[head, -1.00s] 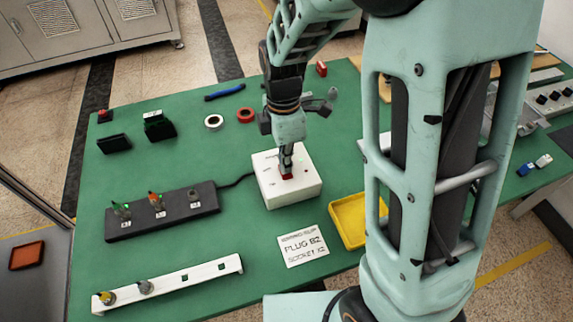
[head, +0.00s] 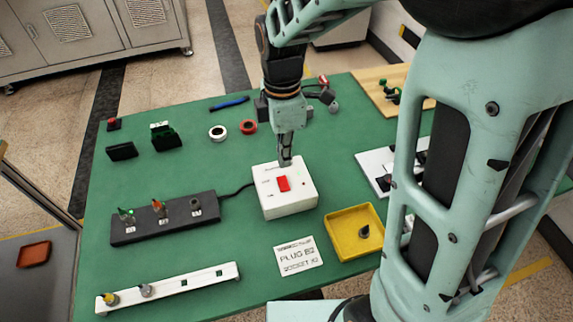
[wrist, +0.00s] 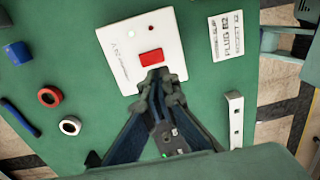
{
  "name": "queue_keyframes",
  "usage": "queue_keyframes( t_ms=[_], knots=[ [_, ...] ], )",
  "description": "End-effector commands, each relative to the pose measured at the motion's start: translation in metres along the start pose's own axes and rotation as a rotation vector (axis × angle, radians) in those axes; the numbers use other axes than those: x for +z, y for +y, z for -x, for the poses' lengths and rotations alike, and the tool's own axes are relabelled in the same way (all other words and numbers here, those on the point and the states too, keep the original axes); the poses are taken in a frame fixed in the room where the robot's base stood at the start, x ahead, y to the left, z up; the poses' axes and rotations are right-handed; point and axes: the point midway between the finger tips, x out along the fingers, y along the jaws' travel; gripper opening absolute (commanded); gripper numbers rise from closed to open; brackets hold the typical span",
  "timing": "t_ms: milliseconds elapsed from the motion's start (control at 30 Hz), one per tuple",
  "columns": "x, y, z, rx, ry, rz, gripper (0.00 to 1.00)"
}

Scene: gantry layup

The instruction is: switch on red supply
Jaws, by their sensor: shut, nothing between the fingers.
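The white supply box (head: 290,203) stands on the green table, with a red rocker switch (head: 283,184) on its top. My gripper (head: 285,163) is shut and empty, at the box's far edge, just behind the switch. In the wrist view its fingertips (wrist: 160,75) are close to the switch and look apart from it. Which side of the rocker is down is too small to tell.
A black socket strip (head: 165,228) with plugs lies left, joined to the box by a cable. A yellow tray (head: 340,248) and a label card (head: 298,257) lie near the box. A white rail (head: 190,283) lies in front. Tape rolls (head: 217,132) lie behind.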

Motion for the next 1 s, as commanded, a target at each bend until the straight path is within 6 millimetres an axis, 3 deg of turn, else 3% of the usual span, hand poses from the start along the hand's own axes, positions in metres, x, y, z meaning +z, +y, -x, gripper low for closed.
queue_keyframes(
  t_ms=[100,333,867,1000],
  knots=[
    [0.000,-0.003,0.025,0.004,0.000,-0.001,0.00],
    [0.000,-0.008,0.050,0.001,-0.001,0.000,0.00],
    [0.001,-0.009,0.052,-0.001,-0.001,0.000,0.00],
    [0.010,-0.002,0.052,0.023,-0.031,0.004,0.00]
  ],
)
